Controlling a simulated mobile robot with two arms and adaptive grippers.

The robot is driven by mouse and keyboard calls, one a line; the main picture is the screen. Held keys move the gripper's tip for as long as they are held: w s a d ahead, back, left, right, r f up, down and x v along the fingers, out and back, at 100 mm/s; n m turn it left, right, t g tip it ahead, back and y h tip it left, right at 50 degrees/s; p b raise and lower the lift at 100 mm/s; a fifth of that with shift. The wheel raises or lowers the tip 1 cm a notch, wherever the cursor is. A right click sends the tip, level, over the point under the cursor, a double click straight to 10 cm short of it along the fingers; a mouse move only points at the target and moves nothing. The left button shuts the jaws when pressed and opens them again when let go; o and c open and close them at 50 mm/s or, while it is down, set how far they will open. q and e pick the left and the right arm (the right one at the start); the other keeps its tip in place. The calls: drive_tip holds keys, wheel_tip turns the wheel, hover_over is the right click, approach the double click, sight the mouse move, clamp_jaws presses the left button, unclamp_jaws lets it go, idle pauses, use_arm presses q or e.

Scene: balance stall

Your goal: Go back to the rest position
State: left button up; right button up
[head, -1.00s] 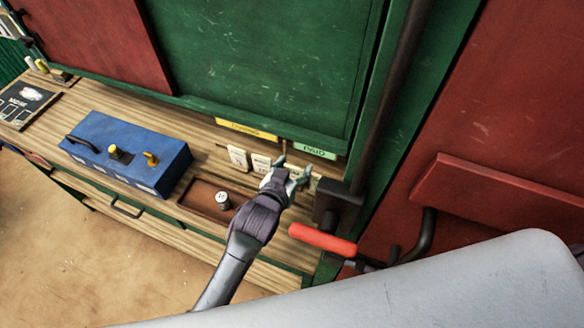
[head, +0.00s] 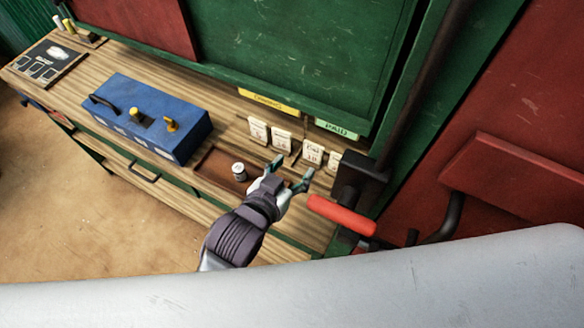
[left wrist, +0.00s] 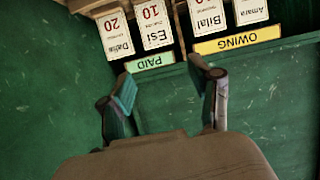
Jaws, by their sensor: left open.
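My left gripper (head: 289,180) is open and empty, held above the right part of the wooden counter, in front of the row of white cards. It also shows in the left wrist view (left wrist: 168,88), its two fingers apart with nothing between them. The cards stand below a yellow OWING label (head: 268,101) and a green PAID label (head: 337,129). In the left wrist view the Esi card (left wrist: 153,22) and the Dadie-like card (left wrist: 115,34) are by PAID, and the Bilal card (left wrist: 208,16) and Amara card (left wrist: 250,10) are by OWING. My right gripper is not in view.
A blue box (head: 150,118) with yellow knobs stands on the counter (head: 222,118). A small weight (head: 239,172) sits in a brown tray (head: 214,167). A red-handled lever (head: 341,215) is close to the gripper's right. A dark board (head: 47,63) lies far left.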

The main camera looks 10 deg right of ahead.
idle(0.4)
use_arm(q)
drive_tip(key=s+a+f+n+g+y, duration=0.1)
drive_tip(key=s+a+f+g+y, duration=0.15)
drive_tip(key=s+a, duration=0.4)
drive_tip(key=s+a+f+n+g+y, duration=0.2)
drive_tip(key=s+a+f+g, duration=0.1)
drive_tip(key=a, duration=0.7)
drive_tip(key=s+a+f+n+g+y, duration=0.1)
drive_tip(key=s+a+f+g+y, duration=0.15)
drive_tip(key=s+a, duration=0.4)
wheel_tip(320, 180, down, 26)
drive_tip(key=a+g+b, duration=0.1)
drive_tip(key=b, duration=0.1)
drive_tip(key=s+a+f+g+b, duration=0.1)
drive_tip(key=s+a+f+b, duration=0.1)
drive_tip(key=s+f, duration=1.4)
wheel_tip(320, 180, down, 4)
drive_tip(key=shift+a+r, duration=0.25)
drive_tip(key=shift+a, duration=0.45)
